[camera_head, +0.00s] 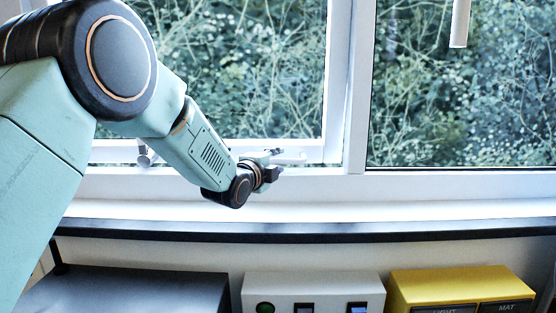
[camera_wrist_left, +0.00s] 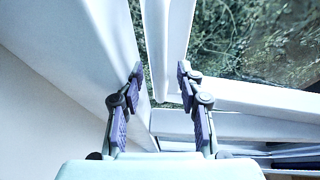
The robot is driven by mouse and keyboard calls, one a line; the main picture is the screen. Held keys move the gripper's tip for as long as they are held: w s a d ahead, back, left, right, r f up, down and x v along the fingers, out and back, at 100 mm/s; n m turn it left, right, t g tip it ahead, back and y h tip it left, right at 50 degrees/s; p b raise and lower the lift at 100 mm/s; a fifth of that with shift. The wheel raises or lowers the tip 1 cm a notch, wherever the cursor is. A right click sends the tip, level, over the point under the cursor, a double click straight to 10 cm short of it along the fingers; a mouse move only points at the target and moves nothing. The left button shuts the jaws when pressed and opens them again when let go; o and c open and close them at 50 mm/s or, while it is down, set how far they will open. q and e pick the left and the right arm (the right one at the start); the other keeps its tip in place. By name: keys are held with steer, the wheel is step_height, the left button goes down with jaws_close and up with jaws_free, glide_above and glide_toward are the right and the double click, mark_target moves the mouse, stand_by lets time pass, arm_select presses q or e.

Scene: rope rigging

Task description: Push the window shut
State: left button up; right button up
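The window sash (camera_head: 337,70) is a white frame with glass, at the left of the head view, with foliage behind it. A strip of foliage shows below its bottom rail, and it looks slightly ajar. In the left wrist view, a narrow strip of foliage separates a white frame member at the left (camera_wrist_left: 85,45) from the white post (camera_wrist_left: 170,45). My left gripper (camera_head: 271,168) is in front of the sash's lower part; I cannot tell whether it touches. In the left wrist view its two fingers (camera_wrist_left: 160,78) are apart with nothing held. My right gripper is out of view.
A fixed pane (camera_head: 460,100) is at the right. A white sill (camera_head: 420,208) with a dark edge (camera_head: 400,232) runs below. Under it are a dark grey box (camera_head: 140,288), a white control box (camera_head: 330,285) with a green button, and a yellow box (camera_head: 460,284).

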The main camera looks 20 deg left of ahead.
arm_select(q)
steer(key=shift+w+a, duration=0.4)
steer(key=shift+w, duration=0.15)
steer(key=shift+w+f, duration=0.15)
steer(key=shift+w, duration=0.05)
steer(key=shift+w+d, duration=0.2)
steer(key=shift+d, duration=0.1)
steer(key=shift+s+d, duration=0.1)
steer(key=shift+c, duration=0.5)
steer(key=shift+s, duration=0.25)
steer(key=c, duration=0.3)
steer(key=shift+w+a, duration=0.1)
steer(key=shift+a, duration=0.2)
steer(key=c, duration=0.3)
steer(key=shift+w, duration=0.1)
jaws_close()
steer(key=shift+d, duration=0.1)
